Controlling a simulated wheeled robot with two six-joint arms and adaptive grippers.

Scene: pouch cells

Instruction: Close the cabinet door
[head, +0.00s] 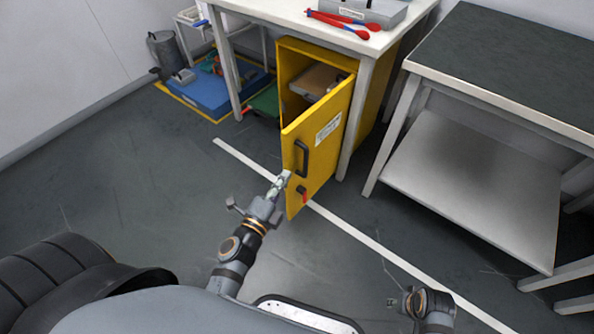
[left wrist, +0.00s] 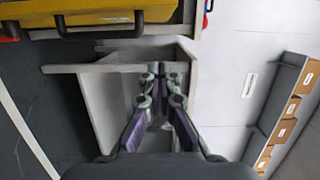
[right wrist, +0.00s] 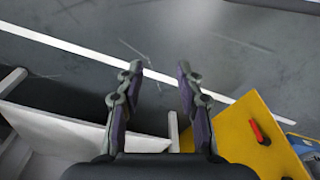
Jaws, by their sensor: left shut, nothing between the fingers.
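The yellow cabinet (head: 291,62) stands under the white table with its door (head: 328,160) swung open toward me. The door has a black handle (head: 302,158), a white label and a red latch (head: 304,196). My left gripper (head: 284,180) is shut and empty, close to the door's outer face just below the handle. Whether it touches is unclear. In the left wrist view its fingertips (left wrist: 161,68) meet, with the yellow door (left wrist: 50,22) and black handle (left wrist: 100,18) along the top. My right gripper (right wrist: 160,67) is open and empty, above the floor, with a yellow panel (right wrist: 228,130) at lower right.
A white table (head: 290,14) above the cabinet bears red-handled pliers (head: 338,22) and a grey tray. A dark-topped bench (head: 500,70) with a lower shelf (head: 470,190) stands at right. The left floor is clear.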

